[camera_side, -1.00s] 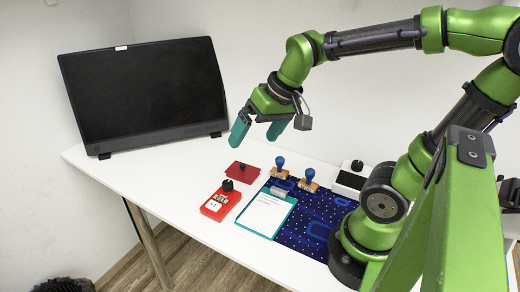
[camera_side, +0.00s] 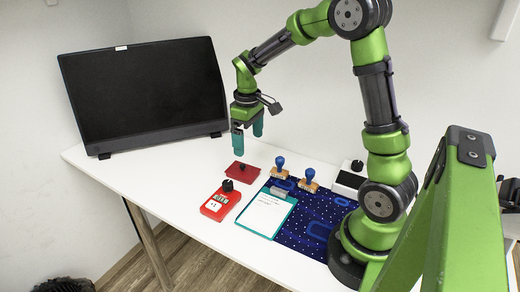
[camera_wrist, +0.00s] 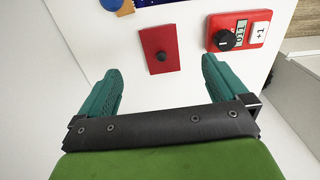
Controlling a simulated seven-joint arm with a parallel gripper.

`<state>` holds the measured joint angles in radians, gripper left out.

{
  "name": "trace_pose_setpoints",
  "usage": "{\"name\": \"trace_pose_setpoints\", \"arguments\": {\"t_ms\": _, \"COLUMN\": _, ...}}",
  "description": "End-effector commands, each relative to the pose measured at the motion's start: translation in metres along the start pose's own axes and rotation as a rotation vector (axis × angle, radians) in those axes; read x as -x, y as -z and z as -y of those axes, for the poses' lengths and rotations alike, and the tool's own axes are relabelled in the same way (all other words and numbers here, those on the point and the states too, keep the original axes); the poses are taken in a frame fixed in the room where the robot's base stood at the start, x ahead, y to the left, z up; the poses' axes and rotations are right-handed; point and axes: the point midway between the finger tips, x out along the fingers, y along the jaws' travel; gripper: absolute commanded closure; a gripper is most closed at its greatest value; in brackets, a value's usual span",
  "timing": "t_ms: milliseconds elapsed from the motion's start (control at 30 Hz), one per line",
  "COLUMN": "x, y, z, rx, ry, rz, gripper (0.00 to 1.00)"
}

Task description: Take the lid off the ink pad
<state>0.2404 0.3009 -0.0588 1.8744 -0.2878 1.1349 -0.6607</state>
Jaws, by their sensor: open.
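A flat red piece with a small black knob (camera_side: 241,173) lies on the white table, and it also shows in the wrist view (camera_wrist: 170,45). It looks like the lidded ink pad, but a seam between lid and base is too small to tell. My gripper (camera_side: 248,140) is open and empty, pointing down above and just behind the red piece, clear of it. In the wrist view, the red piece lies beyond the teal fingertips (camera_wrist: 160,68), roughly centred between them. Nothing touches it.
A red counter with a black dial (camera_side: 220,202) stands close in front. Two blue-handled stamps (camera_side: 280,163), a clipboard (camera_side: 266,214) and a white box with black top (camera_side: 349,180) are to the right, around a dark blue mat (camera_side: 300,235). A monitor (camera_side: 145,90) stands behind left.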

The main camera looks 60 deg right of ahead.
Motion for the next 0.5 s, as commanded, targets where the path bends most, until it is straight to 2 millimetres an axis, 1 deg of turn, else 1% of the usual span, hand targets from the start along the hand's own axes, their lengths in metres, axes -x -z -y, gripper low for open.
{"name": "trace_pose_setpoints", "arguments": {"t_ms": 33, "x": -0.012, "y": -0.001, "z": 0.0, "rx": -0.001, "ry": 0.002, "rz": 0.006, "gripper": 0.0}}
{"name": "trace_pose_setpoints", "arguments": {"t_ms": 100, "x": -0.025, "y": -0.001, "z": 0.0, "rx": -0.001, "ry": 0.002, "rz": 0.004, "gripper": 0.0}}
{"name": "trace_pose_setpoints", "arguments": {"t_ms": 200, "x": -0.04, "y": 0.0, "z": 0.0, "rx": -0.002, "ry": 0.001, "rz": 0.002, "gripper": 0.0}}
{"name": "trace_pose_setpoints", "arguments": {"t_ms": 433, "x": -0.056, "y": -0.001, "z": 0.0, "rx": -0.001, "ry": 0.0, "rz": 0.001, "gripper": 0.0}}
{"name": "trace_pose_setpoints", "arguments": {"t_ms": 500, "x": -0.065, "y": -0.003, "z": -0.001, "rx": -0.002, "ry": 0.002, "rz": 0.003, "gripper": 0.0}}
